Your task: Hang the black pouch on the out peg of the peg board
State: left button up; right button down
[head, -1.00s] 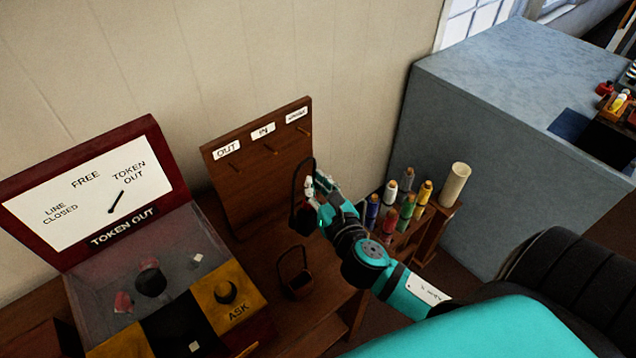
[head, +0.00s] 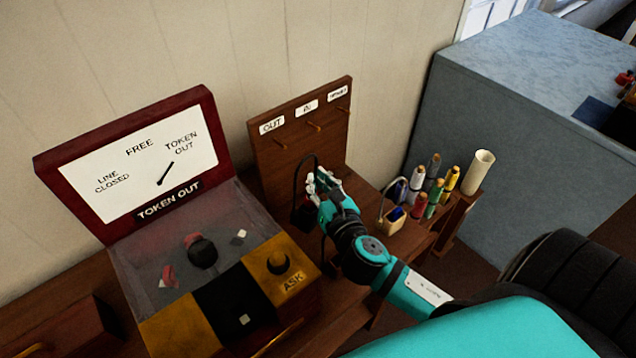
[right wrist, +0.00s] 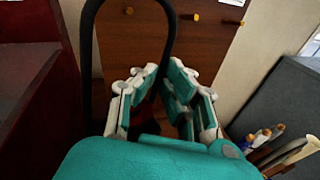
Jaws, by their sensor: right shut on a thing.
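The black pouch (head: 303,215) hangs from my right gripper (head: 318,184), which is shut on it. Its tall black handle loop arches above the fingers, and in the right wrist view the loop (right wrist: 86,45) stands in front of the board. The pouch body is partly hidden by the gripper. The wooden peg board (head: 268,165) stands behind, with labels OUT, IN and a third. The out peg (head: 282,143) is bare, above and left of the gripper; the pouch is apart from it. In the right wrist view my gripper (right wrist: 160,90) points toward the board. My left gripper is not in view.
The red-framed token instrument (head: 45,172) stands left of the board. A pouch with blue inside (head: 396,215) and a rack of spools (head: 440,188) are right of the gripper. The in peg (head: 314,127) and third peg (head: 343,111) are bare. A blue-grey cabinet (head: 480,130) stands right.

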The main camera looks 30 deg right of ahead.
jog(key=shift+w, duration=0.6)
jog(key=shift+w+a, duration=0.2)
jog(key=shift+w, duration=0.05)
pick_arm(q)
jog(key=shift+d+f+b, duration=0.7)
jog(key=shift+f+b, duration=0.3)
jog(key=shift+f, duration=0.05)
pick_arm(e)
jog(key=shift+w+a+f, duration=0.2)
jog(key=shift+w+f, duration=0.05)
jog(key=shift+w, duration=1)
jog(key=shift+w+a+f, duration=0.15)
jog(key=shift+w+f, duration=0.1)
jog(key=shift+w, duration=0.95)
jog(key=shift+w+a+f, duration=0.2)
jog(key=shift+w+f, duration=0.05)
jog(key=shift+w, duration=1)
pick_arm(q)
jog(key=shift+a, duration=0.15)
pick_arm(e)
jog(key=c, duration=1.4)
grip_release()
jog(key=shift+f, duration=0.1)
